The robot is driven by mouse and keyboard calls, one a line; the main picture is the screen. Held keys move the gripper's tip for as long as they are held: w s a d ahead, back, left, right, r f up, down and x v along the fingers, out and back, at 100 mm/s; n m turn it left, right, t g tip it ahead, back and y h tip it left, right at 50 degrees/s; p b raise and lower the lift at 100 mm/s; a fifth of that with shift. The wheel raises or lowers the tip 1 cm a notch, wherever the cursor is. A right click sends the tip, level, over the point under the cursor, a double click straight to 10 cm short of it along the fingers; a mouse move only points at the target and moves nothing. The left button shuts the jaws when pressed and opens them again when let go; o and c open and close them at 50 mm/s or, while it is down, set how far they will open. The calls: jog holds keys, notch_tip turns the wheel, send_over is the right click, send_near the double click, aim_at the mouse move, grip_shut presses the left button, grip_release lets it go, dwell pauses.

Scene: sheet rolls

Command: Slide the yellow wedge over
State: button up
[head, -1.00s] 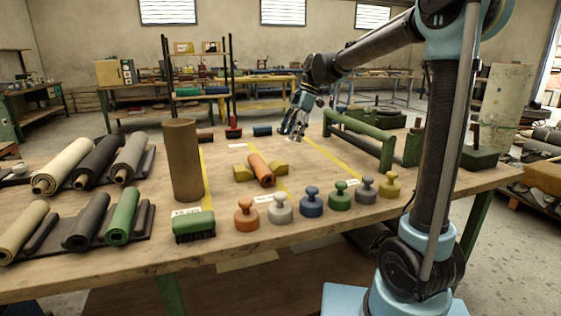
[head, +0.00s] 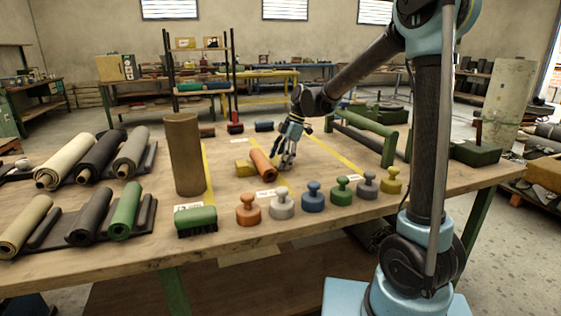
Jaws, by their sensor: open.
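A yellow wedge (head: 243,168) lies on the table against the left side of an orange roll (head: 263,165). A second yellow wedge, on the roll's right side, is hidden behind my gripper. My gripper (head: 285,165) points down just right of the orange roll, low over the table. Its fingers are open, with no object clearly seen between them. I cannot tell whether they touch the hidden wedge or the roll.
A tall brown cylinder (head: 186,155) stands to the left. A green brush (head: 196,220) and a row of coloured knobs, such as the blue one (head: 313,197), line the front. A green rail frame (head: 362,132) stands to the right, with free tabletop before it.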

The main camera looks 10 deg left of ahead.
jog(key=shift+f, duration=0.1)
jog(key=c, duration=1.2)
